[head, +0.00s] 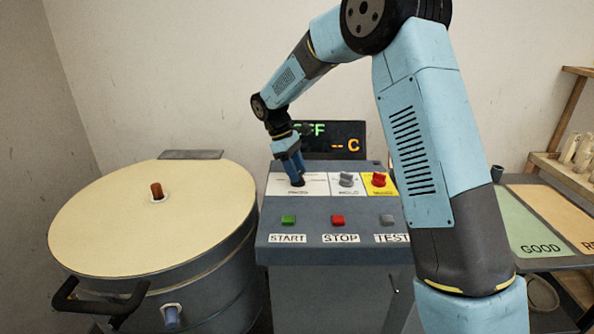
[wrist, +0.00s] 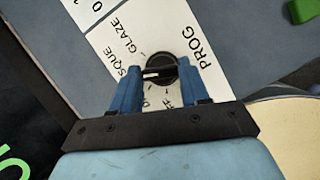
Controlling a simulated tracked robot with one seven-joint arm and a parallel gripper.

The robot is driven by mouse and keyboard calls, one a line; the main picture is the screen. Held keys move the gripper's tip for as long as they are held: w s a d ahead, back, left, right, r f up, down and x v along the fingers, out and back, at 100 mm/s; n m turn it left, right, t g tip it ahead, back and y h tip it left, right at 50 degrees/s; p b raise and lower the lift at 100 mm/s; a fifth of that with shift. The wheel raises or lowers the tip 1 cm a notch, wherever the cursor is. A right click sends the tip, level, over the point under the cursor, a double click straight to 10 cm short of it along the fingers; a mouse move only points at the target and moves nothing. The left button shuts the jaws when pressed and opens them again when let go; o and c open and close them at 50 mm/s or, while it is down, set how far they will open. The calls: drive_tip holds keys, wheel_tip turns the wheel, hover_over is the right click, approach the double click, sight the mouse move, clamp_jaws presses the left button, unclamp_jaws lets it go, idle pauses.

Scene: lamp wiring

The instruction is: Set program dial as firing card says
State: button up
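The program dial is a black knob (wrist: 160,72) on the white PROG plate (wrist: 185,30) in the wrist view, with a pale pointer line on it. GLAZE, part of BISQUE and other partly covered letters ring it; my fingers hide the rest, so I cannot tell which label it points at. My gripper (wrist: 161,76) has its two blue fingers on either side of the knob, apparently touching it. In the head view my gripper (head: 297,182) points down onto the left plate of the grey control panel, covering the dial. I see no firing card.
The display (head: 345,140) behind shows green letters, partly hidden by my arm, and an orange "-- C". Grey (head: 346,180) and red (head: 378,179) knobs sit right of the dial. START (head: 288,220) and STOP (head: 337,220) buttons lie in front. A round kiln (head: 110,220) stands left.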

drive_tip(key=o, duration=0.4)
drive_tip(key=v, duration=1.3)
drive_tip(key=shift+w+a+r, duration=0.1)
drive_tip(key=shift+a+r, duration=0.1)
drive_tip(key=shift+r, duration=0.05)
